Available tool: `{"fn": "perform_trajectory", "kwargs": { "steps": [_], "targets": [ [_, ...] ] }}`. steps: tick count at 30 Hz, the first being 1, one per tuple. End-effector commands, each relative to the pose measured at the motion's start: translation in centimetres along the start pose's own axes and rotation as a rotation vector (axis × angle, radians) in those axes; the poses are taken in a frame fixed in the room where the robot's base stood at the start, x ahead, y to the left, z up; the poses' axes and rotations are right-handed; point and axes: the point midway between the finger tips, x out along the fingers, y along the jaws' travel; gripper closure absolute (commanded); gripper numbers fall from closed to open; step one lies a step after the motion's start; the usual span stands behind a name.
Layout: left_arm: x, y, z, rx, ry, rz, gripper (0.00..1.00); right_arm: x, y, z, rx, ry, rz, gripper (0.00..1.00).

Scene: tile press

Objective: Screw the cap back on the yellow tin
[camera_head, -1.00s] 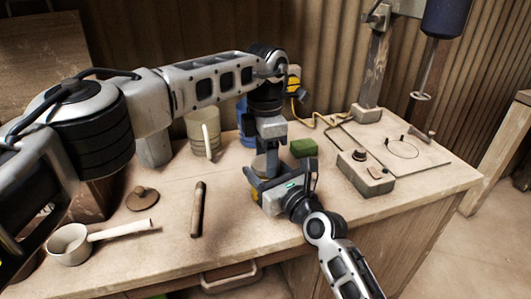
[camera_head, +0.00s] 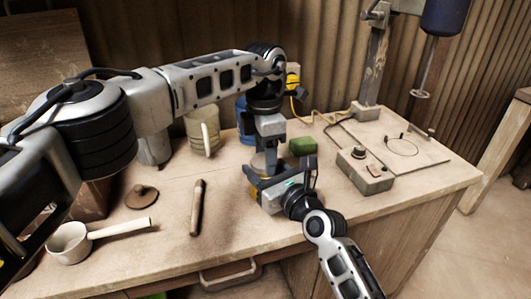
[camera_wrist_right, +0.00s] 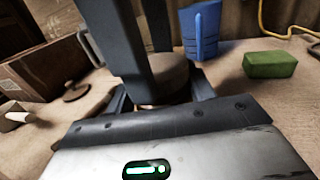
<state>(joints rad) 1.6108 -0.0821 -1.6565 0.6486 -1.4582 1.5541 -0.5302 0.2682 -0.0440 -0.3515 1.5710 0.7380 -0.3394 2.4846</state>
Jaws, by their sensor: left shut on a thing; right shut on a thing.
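The yellow tin (camera_head: 254,193) stands on the bench near its front middle, mostly hidden by my right gripper (camera_head: 257,180). My right gripper reaches in from the front and is shut around the tin. My left gripper (camera_head: 268,158) points down from above and is shut on the cap (camera_head: 258,162), a beige round piece. In the right wrist view the cap (camera_wrist_right: 172,72) shows between the dark left fingers, directly over the right jaws. The meeting of cap and tin is hidden, so I cannot tell whether they touch.
A wooden stick (camera_head: 197,208), a round brown lid (camera_head: 141,197) and a ladle (camera_head: 70,240) lie left. A control box (camera_head: 365,174) sits right.

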Motion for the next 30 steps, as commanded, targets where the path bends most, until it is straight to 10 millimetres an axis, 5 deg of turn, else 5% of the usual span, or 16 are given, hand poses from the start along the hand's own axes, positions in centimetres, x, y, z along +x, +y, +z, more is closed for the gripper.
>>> {"fn": "perform_trajectory", "kwargs": {
  "steps": [30],
  "targets": [
    [-0.27, -0.1, -0.08, -0.001, 0.0, 0.001, 0.74, 0.03, -0.05, 0.1, 0.001, -0.002, -0.002, 0.88]
  ]
}}
